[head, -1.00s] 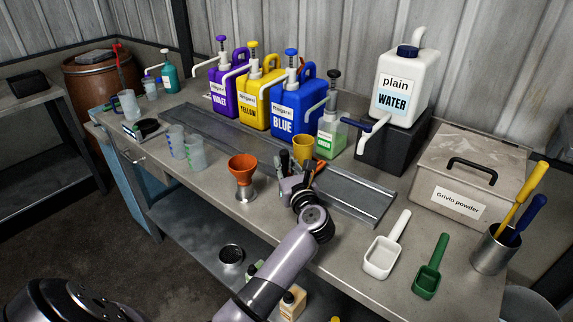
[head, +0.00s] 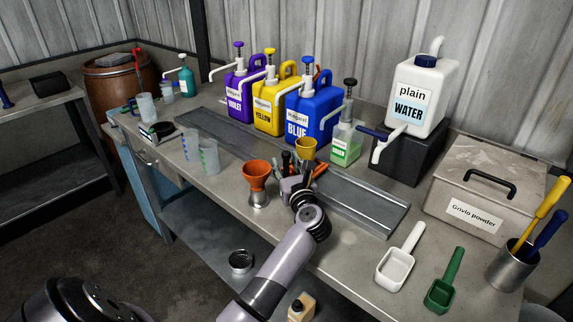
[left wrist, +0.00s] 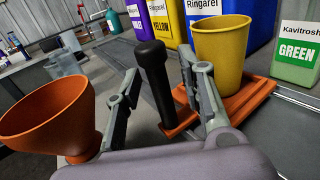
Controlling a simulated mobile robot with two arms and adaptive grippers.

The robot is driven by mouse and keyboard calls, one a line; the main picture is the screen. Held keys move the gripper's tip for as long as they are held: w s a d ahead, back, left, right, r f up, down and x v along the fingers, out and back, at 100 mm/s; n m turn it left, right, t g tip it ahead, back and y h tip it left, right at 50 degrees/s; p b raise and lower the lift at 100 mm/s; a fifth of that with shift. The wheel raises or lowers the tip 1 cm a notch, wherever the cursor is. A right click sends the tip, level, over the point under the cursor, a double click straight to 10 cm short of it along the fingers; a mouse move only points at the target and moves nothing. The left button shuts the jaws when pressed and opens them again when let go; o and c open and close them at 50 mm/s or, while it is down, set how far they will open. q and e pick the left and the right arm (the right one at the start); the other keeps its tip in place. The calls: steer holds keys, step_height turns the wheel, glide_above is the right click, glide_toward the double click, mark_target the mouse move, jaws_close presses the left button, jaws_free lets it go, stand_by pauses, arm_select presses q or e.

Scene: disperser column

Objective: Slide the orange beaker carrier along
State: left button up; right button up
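The orange beaker carrier (left wrist: 245,103) is a flat base with an upright black handle (left wrist: 153,80). A yellow beaker (left wrist: 222,55) stands on it; in the head view the beaker (head: 306,149) is in front of the blue jug. In the head view my left gripper (head: 293,183) hides most of the carrier. My right gripper is not in view.
An orange funnel (head: 257,176) on a metal stand is close on the left, also large in the left wrist view (left wrist: 45,110). A grey metal track (head: 365,203) runs along the bench. Violet, yellow and blue (head: 312,112) jugs and a green bottle (head: 346,146) stand behind it.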

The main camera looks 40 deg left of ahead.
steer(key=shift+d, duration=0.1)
arm_select(q)
steer(key=v, duration=1.2)
steer(key=shift+s, duration=0.1)
